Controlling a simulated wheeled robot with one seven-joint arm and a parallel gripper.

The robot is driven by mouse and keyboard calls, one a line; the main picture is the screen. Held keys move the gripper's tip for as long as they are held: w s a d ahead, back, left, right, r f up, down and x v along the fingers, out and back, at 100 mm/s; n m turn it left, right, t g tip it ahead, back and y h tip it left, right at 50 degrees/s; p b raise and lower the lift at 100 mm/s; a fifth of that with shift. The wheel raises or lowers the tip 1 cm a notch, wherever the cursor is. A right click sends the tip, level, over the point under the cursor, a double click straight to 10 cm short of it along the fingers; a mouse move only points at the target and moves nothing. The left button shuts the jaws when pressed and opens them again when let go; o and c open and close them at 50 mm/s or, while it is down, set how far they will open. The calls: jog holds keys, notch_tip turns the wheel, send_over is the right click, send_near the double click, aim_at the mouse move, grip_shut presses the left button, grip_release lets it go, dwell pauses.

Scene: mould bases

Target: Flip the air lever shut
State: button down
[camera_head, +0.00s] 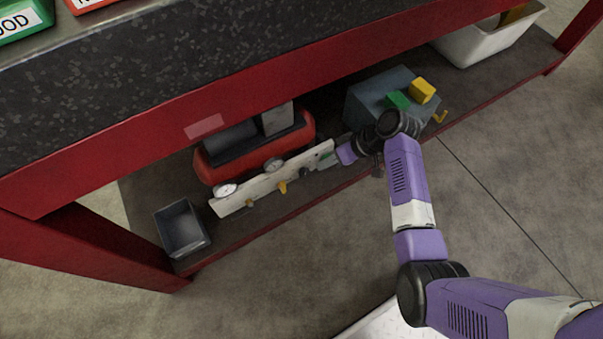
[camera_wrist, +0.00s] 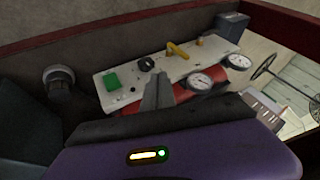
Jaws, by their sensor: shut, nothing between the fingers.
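The white panel (camera_head: 262,186) stands on the lower shelf and carries gauges, a knob and yellow fittings. The larger yellow lever (camera_head: 283,187) sits near its middle; it also shows in the wrist view (camera_wrist: 177,50), slanting across the panel's face. A smaller yellow fitting (camera_wrist: 199,41) is to its right there. My gripper (camera_wrist: 158,80) is shut and empty, its grey fingers in front of the panel. In the picture the tips lie below and left of the larger lever, apart from it. In the head view my wrist is at the panel's right end.
A red compressor (camera_head: 207,170) lies behind the panel. A grey bin (camera_head: 182,229) stands left, and a grey box (camera_head: 372,88) with green and yellow blocks stands right. The red-edged bench top (camera_head: 205,125) overhangs the shelf. Open floor lies in front.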

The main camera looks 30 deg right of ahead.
aim_at(283, 186)
jog(key=w+a+f+b, duration=0.3)
jog(key=a+f+b, duration=0.2)
jog(key=a+f, duration=0.2)
jog(key=shift+w+a+f, duration=0.35)
jog(key=shift+a+f, duration=0.05)
jog(key=shift+a, duration=0.4)
jog(key=shift+a+r+h+p, duration=0.2)
jog(key=shift+h+p, duration=0.1)
jog(key=shift+p, duration=0.3)
